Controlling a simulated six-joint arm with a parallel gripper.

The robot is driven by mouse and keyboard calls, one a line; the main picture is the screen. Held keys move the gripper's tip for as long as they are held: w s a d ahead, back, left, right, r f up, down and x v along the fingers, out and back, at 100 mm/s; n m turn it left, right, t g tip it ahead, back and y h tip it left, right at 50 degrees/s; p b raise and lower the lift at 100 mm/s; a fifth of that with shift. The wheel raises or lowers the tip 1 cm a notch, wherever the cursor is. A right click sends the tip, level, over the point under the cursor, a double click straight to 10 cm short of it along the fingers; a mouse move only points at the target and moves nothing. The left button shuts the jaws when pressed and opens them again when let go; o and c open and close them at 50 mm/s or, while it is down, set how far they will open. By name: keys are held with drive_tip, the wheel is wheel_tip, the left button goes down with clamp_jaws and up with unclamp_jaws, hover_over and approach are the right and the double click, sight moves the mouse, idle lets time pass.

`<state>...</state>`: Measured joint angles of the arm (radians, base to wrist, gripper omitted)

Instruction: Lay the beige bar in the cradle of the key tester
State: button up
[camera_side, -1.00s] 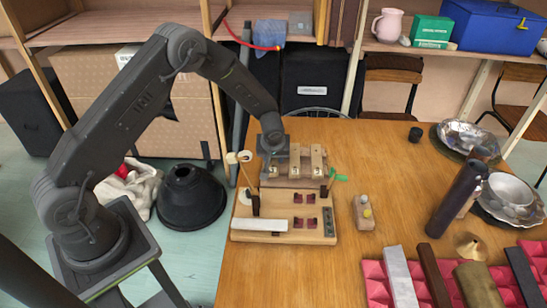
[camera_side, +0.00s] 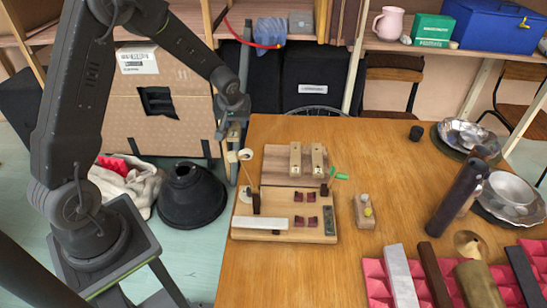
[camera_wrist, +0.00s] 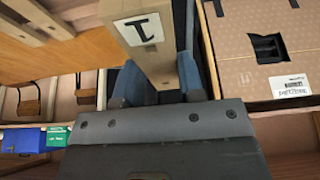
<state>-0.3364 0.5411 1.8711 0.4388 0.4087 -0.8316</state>
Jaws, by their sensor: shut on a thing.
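My gripper (camera_side: 232,122) is shut on a beige bar (camera_side: 233,139) at the left, above the table's far left edge. In the wrist view the bar (camera_wrist: 158,58) sits between the blue fingers and carries a white label with a dark mark. Two similar beige bars (camera_side: 295,160) (camera_side: 318,160) stand on a wooden rack (camera_side: 278,176) at the back of the table. The key tester (camera_side: 284,239) is a wooden board in front of the rack. Its cradle has several small maroon supports (camera_side: 312,222), with no bar on them.
A mallet with a pale head (camera_side: 245,155) rises at the tester's left. A small wooden block with knobs (camera_side: 364,212) stands to its right.

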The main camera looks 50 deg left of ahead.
sight(238, 124)
drive_tip(key=r, duration=0.5)
drive_tip(key=shift+w+d+r, duration=0.1)
drive_tip(key=shift+d+r, duration=0.2)
drive_tip(key=shift+d, duration=0.1)
drive_tip(key=d, duration=2.9)
drive_tip(key=f, duration=1.1)
drive_tip(key=shift+s, duration=0.4)
drive_tip(key=shift+d+f, duration=0.1)
drive_tip(key=shift+f, duration=2)
drive_tip(key=shift+f, duration=0.1)
drive_tip(key=o, duration=1)
